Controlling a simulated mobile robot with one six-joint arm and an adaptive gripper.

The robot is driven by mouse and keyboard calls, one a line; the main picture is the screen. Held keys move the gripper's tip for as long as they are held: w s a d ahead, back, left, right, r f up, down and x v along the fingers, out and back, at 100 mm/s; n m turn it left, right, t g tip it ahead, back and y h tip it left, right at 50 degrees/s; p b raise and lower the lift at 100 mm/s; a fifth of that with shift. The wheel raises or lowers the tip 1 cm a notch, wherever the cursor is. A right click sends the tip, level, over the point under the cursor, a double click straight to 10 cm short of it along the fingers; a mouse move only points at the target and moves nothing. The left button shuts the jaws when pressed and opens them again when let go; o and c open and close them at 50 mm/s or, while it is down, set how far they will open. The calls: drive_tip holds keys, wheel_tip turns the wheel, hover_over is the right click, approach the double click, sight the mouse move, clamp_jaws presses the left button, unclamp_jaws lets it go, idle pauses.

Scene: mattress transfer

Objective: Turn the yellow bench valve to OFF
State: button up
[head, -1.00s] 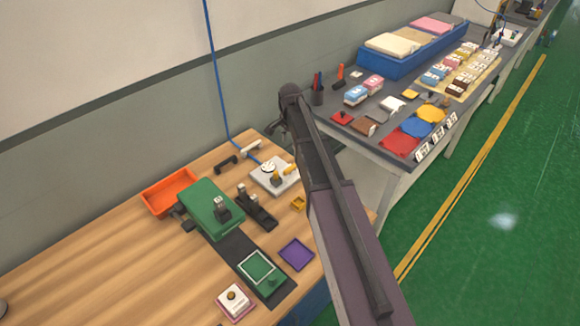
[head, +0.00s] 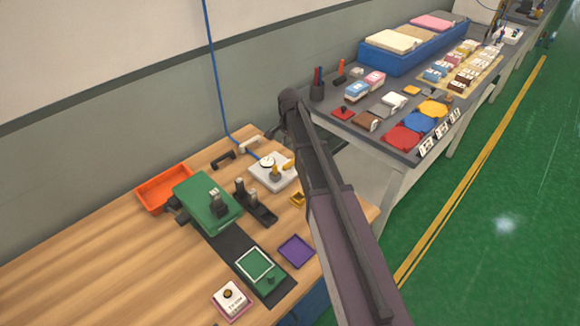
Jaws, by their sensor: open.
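The yellow valve handle (head: 288,165) sits on a white plate (head: 262,183) at the back right of the wooden bench. A brass-coloured fitting (head: 276,174) stands just beside the handle, with a round white gauge (head: 267,161) to its left. A blue hose (head: 217,80) runs down the wall towards the plate. Any ON or OFF marking is too small to read. My dark arm rises from the bottom and bends just right of the valve plate. My gripper does not show; the arm's far end is hidden behind its nearer links.
An orange tray (head: 140,199), a green press-like device (head: 196,190), a black clamp stand (head: 262,213) and a purple tray (head: 296,251) share the wooden bench (head: 90,262). A grey table (head: 350,129) with trays and small packs stands behind right. The bench's left front is clear.

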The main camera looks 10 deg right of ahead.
sight(290, 162)
drive_tip(key=shift+f+b, duration=3.95)
drive_tip(key=shift+f, duration=0.3)
clamp_jaws()
drive_tip(key=shift+d, duration=0.1)
